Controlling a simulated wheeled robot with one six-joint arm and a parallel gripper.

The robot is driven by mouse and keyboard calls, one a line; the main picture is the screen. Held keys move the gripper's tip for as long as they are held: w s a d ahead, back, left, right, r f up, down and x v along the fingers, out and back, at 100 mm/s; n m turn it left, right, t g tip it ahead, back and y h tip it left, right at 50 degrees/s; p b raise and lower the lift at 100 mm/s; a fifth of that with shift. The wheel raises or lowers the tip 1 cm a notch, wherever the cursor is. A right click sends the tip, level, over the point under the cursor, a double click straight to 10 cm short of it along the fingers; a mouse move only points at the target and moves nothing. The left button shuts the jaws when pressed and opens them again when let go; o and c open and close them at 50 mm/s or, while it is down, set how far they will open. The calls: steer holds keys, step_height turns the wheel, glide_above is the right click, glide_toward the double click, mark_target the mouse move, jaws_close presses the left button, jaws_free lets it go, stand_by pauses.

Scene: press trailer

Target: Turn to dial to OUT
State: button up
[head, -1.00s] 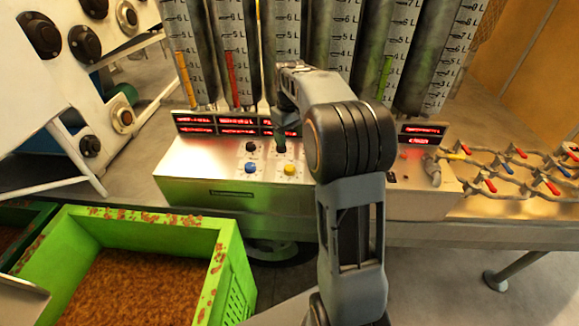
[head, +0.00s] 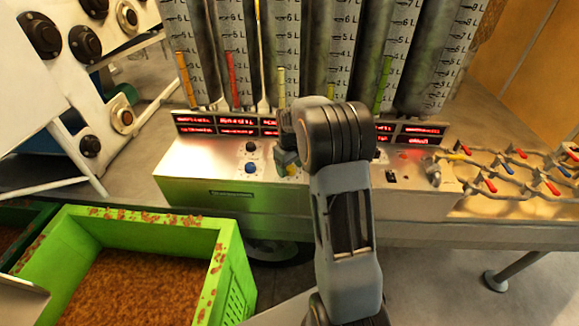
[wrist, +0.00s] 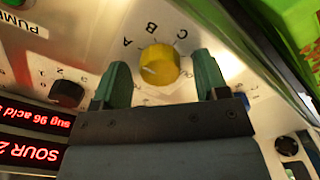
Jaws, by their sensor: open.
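A yellow dial (wrist: 159,65) with a white pointer mark sits on the metal panel, with letters A, B and C around it. Other marks near it are partly hidden, and I cannot read OUT. My gripper (wrist: 161,75) is open, with one green finger on each side of the dial; I cannot tell whether they touch it. In the head view, the yellow dial (head: 292,170) is partly hidden by my gripper (head: 287,163).
A dark knob (wrist: 66,93) and a blue knob (wrist: 243,99) flank the dial. Red displays (head: 237,131) and tall graduated tubes (head: 228,45) stand behind the panel. Small valves (head: 505,165) are at right. A green crate (head: 228,260) stands in front at left.

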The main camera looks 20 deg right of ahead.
steer(key=c, duration=0.9)
